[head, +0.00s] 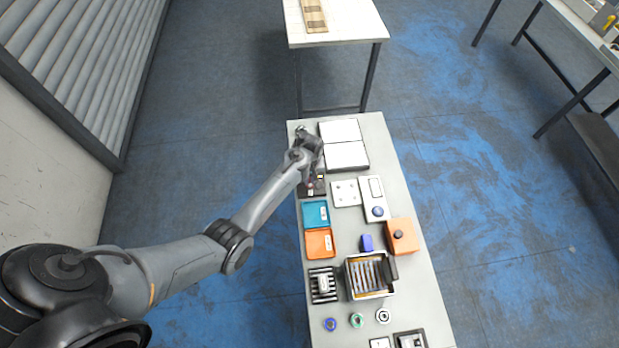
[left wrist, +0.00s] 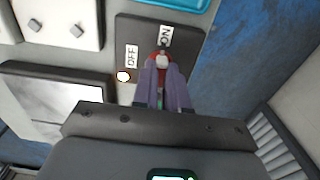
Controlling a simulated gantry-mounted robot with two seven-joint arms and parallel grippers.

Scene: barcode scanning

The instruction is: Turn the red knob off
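The red knob (left wrist: 161,57) sits on a dark panel (left wrist: 190,45) in the left wrist view. A white ON label (left wrist: 166,36) lies beyond it and a white OFF label (left wrist: 131,56) lies to its left. My left gripper (left wrist: 164,72) has its two purple-grey fingertips close together at the knob, hiding part of it. Whether they press on it is unclear. In the head view the left gripper (head: 314,178) is over the dark panel (head: 305,192), and the knob is too small to make out clearly. My right gripper is in neither view.
In the head view, a blue tray (head: 315,214) and an orange tray (head: 319,243) lie nearer, with a white knobbed plate (head: 346,193) to the right.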

